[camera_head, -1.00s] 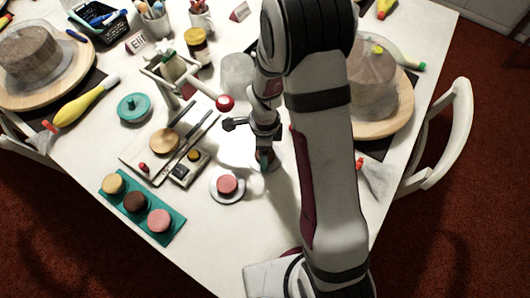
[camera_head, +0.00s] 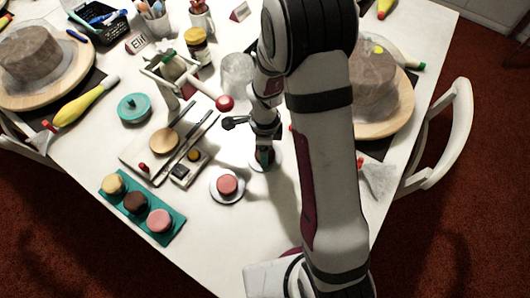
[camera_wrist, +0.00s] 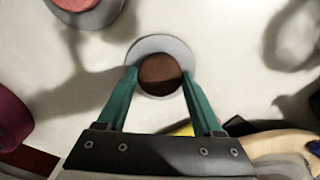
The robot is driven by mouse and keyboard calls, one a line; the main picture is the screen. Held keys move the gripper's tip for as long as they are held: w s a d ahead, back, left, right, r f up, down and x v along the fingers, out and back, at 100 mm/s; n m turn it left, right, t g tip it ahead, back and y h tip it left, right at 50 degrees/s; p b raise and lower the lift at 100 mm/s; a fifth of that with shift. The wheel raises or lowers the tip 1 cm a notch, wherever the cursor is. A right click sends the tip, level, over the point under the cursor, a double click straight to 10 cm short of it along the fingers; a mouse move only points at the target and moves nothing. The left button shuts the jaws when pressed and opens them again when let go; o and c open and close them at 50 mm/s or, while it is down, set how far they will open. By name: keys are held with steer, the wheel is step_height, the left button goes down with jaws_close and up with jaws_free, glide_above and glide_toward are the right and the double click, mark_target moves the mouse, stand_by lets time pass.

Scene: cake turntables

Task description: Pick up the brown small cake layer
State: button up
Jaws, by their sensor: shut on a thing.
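The brown small cake layer (camera_wrist: 160,72) is a dark round disc over a white saucer (camera_wrist: 178,48) in the wrist view. My gripper (camera_wrist: 159,82) has its two teal fingers on either side of the disc and is shut on it. I cannot tell whether the disc is touching the saucer or just above it. In the head view my gripper (camera_head: 264,158) is low over the saucer (camera_head: 276,155), and the held layer is mostly hidden by the fingers. Another brown layer (camera_head: 135,202) sits in the middle of the teal tray (camera_head: 167,238).
A pink layer on a white saucer (camera_head: 222,199) stands left of my gripper. A board with tools (camera_head: 130,158) lies farther left. A glass (camera_head: 238,70) stands behind. Large cakes on turntables stand at both sides.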

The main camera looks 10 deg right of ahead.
steer(key=shift+r, duration=3.5)
